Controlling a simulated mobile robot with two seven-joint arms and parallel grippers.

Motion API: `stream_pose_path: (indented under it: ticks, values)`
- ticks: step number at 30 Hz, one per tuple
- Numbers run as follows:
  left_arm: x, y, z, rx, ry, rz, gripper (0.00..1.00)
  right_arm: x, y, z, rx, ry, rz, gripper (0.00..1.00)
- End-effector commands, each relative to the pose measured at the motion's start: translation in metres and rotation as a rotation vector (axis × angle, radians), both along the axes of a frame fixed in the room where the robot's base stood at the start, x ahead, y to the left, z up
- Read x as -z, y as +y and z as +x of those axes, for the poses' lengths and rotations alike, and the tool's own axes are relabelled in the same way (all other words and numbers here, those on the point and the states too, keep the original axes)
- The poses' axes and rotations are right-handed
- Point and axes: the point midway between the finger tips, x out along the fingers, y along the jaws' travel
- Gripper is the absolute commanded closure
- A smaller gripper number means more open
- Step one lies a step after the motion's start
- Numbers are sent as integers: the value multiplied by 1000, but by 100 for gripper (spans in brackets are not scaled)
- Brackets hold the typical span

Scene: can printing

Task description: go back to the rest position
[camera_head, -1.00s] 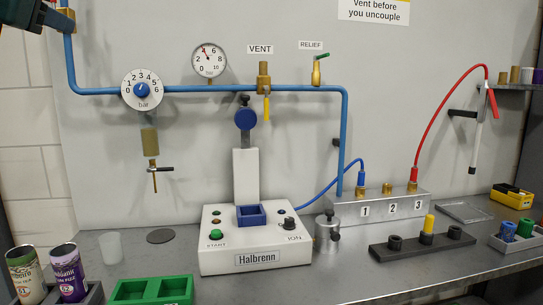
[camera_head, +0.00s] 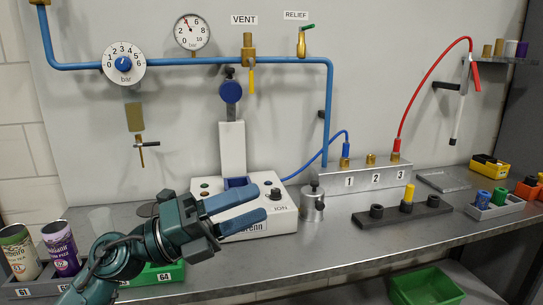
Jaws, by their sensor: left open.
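My left gripper (camera_head: 261,202) has blue fingers and a dark green body. It is open, its two fingers pointing right, with nothing between them. It hangs in front of the white Halbrenn machine (camera_head: 262,183) and hides part of its front, including much of the name label. My left arm comes in from the bottom left and covers much of the green tray (camera_head: 168,272). My right gripper is not in view.
Two printed cans stand in a grey holder at the left, a green one (camera_head: 19,254) and a purple one (camera_head: 61,248). A silver manifold (camera_head: 362,178), a dark rack (camera_head: 402,216) and a grey tray of coloured pieces (camera_head: 495,207) stand to the right. The front right bench is clear.

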Motion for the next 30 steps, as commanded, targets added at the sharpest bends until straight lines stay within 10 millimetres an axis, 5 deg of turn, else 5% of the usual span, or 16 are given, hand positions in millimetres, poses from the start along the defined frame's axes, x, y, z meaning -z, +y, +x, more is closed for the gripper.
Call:
stream_pose_path:
  ticks: [5,11,15,21,25,30]
  values:
    - [57,27,12,-93,455,-412,44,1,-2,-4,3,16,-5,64]
    - [173,71,11,-326,1008,-784,44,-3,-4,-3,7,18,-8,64]
    - [271,93,-25,-529,1393,-969,44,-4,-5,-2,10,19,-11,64]
    - [371,104,-102,-760,1810,-1110,44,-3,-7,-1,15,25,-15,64]
    - [400,104,-137,-841,1957,-1148,44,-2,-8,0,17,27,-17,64]
    - [410,103,-151,-870,2012,-1159,44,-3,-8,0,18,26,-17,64]
